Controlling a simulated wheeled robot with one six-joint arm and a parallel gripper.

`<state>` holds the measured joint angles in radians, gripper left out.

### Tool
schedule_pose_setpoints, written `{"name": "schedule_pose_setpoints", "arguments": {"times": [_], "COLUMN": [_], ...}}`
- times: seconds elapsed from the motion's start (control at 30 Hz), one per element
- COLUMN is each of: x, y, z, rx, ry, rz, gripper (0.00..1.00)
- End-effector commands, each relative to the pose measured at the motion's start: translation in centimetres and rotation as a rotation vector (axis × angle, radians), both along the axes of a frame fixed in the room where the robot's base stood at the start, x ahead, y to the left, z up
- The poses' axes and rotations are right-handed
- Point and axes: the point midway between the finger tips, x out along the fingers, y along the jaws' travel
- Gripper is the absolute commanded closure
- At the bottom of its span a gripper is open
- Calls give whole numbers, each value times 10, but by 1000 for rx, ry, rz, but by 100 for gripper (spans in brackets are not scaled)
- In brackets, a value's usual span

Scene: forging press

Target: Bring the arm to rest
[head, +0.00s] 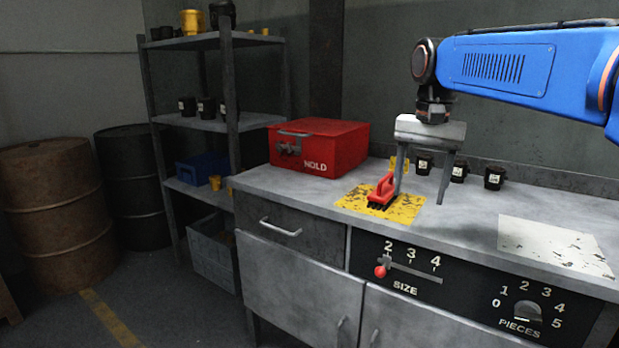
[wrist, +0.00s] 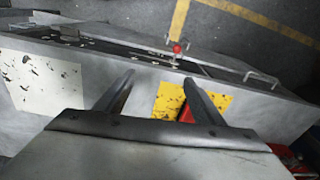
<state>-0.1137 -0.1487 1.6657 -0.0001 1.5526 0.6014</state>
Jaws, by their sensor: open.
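My gripper (head: 421,190) hangs from the blue arm over the grey workbench (head: 300,193), fingers pointing down, open with nothing between them. A red brush with dark bristles (head: 382,191) sits on a worn yellow patch (head: 353,201). The left finger is close beside the brush in the head view; I cannot tell if they touch. In the wrist view the brush (wrist: 186,114) is mostly hidden behind a finger.
Several black cups (head: 494,177) line the back. A white patch (head: 555,243) lies clear at right. A SIZE slider with red knob (head: 380,271) is on the front. A shelf (head: 215,124) stands left.

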Motion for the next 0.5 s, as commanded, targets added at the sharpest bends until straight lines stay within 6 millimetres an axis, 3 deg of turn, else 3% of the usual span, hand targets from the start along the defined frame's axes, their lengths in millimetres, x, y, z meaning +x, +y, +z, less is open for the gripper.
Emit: {"name": "schedule_pose_setpoints", "arguments": {"times": [0.17,0.5], "x": [-37,-122], "y": [-11,-33], "z": [-20,-89], "rx": [-3,-30], "ry": [-47,-164], "rz": [63,227], "gripper": [38,38]}}
